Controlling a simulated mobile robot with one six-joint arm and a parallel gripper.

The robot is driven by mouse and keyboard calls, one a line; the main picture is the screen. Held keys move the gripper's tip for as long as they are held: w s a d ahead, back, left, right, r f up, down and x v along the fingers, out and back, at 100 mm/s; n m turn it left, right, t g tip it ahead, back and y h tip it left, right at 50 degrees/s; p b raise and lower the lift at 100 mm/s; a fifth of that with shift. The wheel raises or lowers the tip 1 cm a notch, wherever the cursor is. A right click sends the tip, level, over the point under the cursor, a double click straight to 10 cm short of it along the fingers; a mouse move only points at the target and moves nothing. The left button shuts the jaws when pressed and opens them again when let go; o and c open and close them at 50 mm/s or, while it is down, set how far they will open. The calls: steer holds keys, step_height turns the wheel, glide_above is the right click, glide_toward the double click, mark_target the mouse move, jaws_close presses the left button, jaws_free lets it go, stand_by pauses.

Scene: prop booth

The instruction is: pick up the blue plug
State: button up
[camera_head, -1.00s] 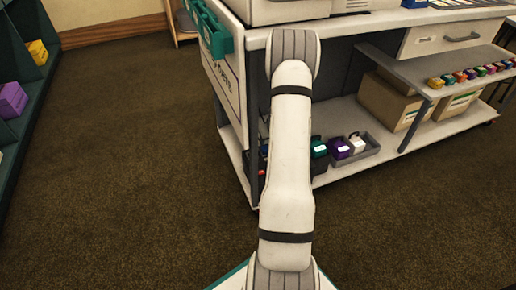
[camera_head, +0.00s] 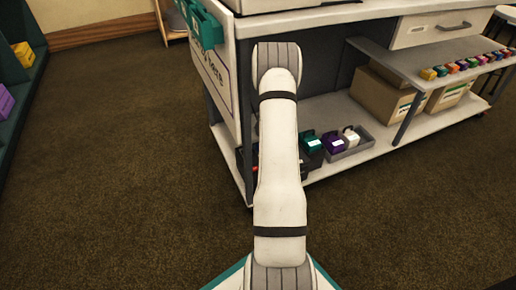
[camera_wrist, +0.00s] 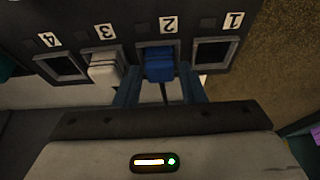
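The blue plug (camera_wrist: 159,65) sits in the socket marked 2 on a dark panel (camera_wrist: 195,22) in the wrist view. My gripper (camera_wrist: 159,88) is open, its two fingers pointing toward the panel. One finger lies on each side of the blue plug in the picture, with gaps between. I cannot tell how far the fingertips are from it in depth. A white plug (camera_wrist: 104,71) sits in the socket marked 3. The sockets marked 1 (camera_wrist: 212,54) and 4 (camera_wrist: 62,67) look empty. My gripper and the blue plug do not show in the head view.
A white cart (camera_head: 350,160) stands ahead, with cardboard boxes (camera_head: 385,98) and a grey tray (camera_head: 364,146) on its lower shelf. Several small coloured blocks (camera_head: 455,69) line a raised shelf. A green shelf (camera_head: 22,85) is at left. Carpet (camera_head: 120,150) between is clear.

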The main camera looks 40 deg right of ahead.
steer(key=c, duration=0.7)
steer(key=shift+r, duration=0.1)
steer(key=shift+r+p, duration=0.5)
steer(key=shift+r, duration=0.15)
step_height(320, 180, up, 2)
steer(key=shift+r+p, duration=0.25)
steer(key=shift+p, duration=0.55)
steer(key=s+b, duration=0.1)
steer(key=s, duration=0.1)
steer(key=s+a+b, duration=0.1)
steer(key=s, duration=0.2)
steer(key=s+a+b, duration=0.1)
steer(key=s, duration=0.2)
steer(key=shift+s+f, duration=0.2)
steer(key=shift+s, duration=0.05)
steer(key=s, duration=0.3)
steer(key=s+a, duration=0.1)
steer(key=s, duration=0.2)
steer(key=s+a, duration=0.1)
steer(key=s, duration=0.2)
steer(key=shift+a, duration=0.15)
steer(key=shift+r, duration=0.2)
